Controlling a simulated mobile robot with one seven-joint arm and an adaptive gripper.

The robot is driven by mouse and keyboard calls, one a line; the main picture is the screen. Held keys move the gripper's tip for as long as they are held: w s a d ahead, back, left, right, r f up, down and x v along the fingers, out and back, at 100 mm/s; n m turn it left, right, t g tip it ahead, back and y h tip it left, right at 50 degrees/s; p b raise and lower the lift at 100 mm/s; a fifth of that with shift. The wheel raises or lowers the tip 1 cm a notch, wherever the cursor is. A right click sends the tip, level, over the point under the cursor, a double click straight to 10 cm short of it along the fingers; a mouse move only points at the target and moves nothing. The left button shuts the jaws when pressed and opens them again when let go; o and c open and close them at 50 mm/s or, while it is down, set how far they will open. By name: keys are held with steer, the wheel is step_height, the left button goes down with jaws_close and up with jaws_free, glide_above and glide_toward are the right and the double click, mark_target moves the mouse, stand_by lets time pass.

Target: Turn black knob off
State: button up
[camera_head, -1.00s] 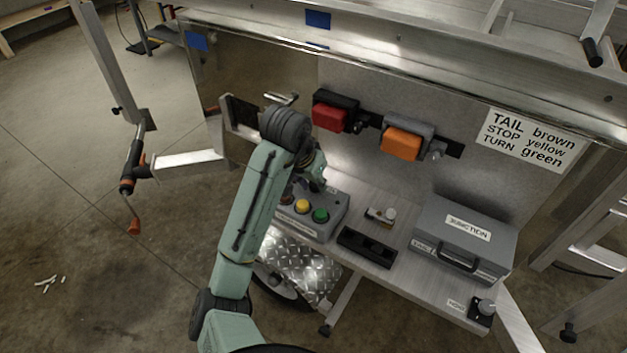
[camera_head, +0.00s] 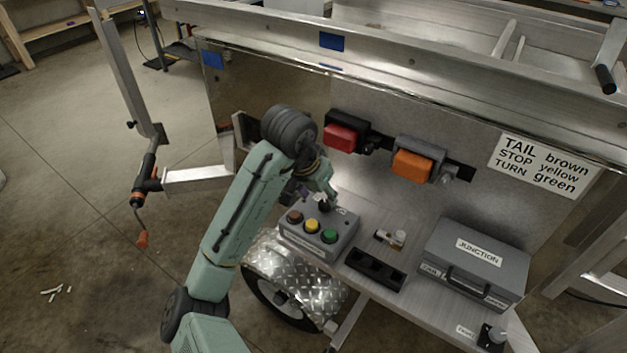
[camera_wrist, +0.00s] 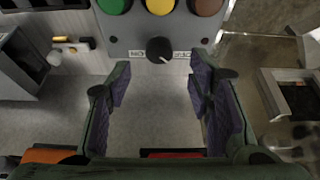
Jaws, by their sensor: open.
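The black knob (camera_wrist: 159,50) sits on the grey control box (camera_wrist: 125,50), between two small printed labels. In the wrist view its pointer mark is turned towards the label on the right; that label's text is hard to read. In the head view the knob (camera_head: 324,206) shows beneath my gripper, on the back part of the box (camera_head: 340,243). My gripper (camera_wrist: 158,85) is open and empty. In the wrist view its two fingers stand apart, one on each side below the knob, with no visible contact.
Brown, yellow (camera_head: 313,226) and green (camera_head: 330,236) buttons line the box's front. Red (camera_head: 341,138) and orange (camera_head: 412,165) lamps hang on the panel behind. A grey junction case (camera_head: 475,258) and a black tray (camera_head: 375,269) stand to the right on the shelf.

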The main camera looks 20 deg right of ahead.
steer(key=v, duration=0.7)
